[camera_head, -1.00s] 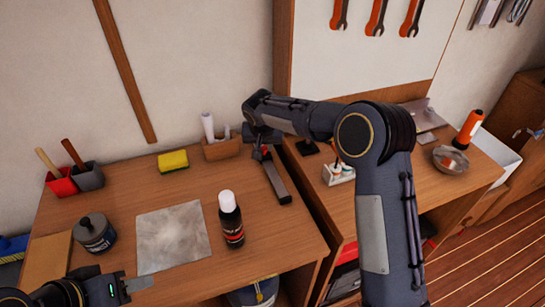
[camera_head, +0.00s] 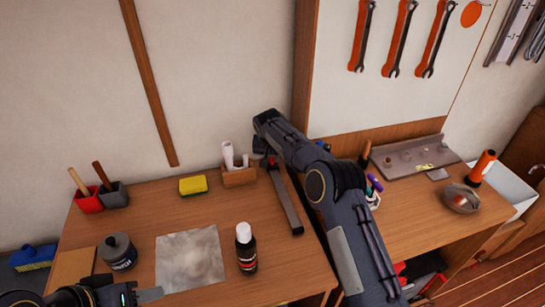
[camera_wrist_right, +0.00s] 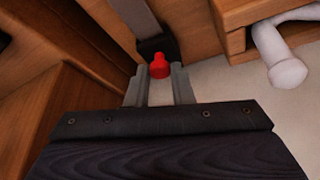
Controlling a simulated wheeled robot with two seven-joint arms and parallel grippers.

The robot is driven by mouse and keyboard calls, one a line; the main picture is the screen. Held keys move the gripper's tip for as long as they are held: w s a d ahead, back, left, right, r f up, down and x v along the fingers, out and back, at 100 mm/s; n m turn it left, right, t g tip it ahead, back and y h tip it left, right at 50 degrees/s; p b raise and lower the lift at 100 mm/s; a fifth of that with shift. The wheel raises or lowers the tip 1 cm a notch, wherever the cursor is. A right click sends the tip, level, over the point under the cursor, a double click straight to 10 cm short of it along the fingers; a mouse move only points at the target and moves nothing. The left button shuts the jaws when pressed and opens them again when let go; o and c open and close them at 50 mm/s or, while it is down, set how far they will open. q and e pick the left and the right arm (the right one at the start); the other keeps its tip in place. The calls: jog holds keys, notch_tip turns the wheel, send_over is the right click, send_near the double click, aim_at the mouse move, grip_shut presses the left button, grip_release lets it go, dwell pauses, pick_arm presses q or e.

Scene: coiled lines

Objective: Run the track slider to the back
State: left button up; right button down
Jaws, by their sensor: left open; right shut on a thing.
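The track (camera_head: 287,203) is a grey rail lying front to back on the left bench top. Its slider, a black block with a red knob (camera_wrist_right: 159,66), is at the rail's wall-side end, and a bit of red shows in the head view (camera_head: 271,162). My right gripper (camera_wrist_right: 159,82) is shut on the red knob, a finger on each side. In the head view the right gripper (camera_head: 266,155) is partly hidden by its own arm. My left gripper (camera_head: 150,294) is open and empty at the lower left, low in the picture.
A wooden holder with white rolls (camera_head: 238,177) stands just left of the rail's back end. A black bottle (camera_head: 246,250), a grey sheet (camera_head: 190,259) and a yellow sponge (camera_head: 193,185) are further left. The wall is close behind.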

aim_at(271, 173)
jog(key=c, duration=1.3)
grip_release()
jog(key=shift+o, duration=0.2)
jog(key=b+v, duration=0.2)
jog(key=v, duration=0.5)
jog(key=shift+s+r, duration=0.2)
jog(key=shift+r, duration=0.15)
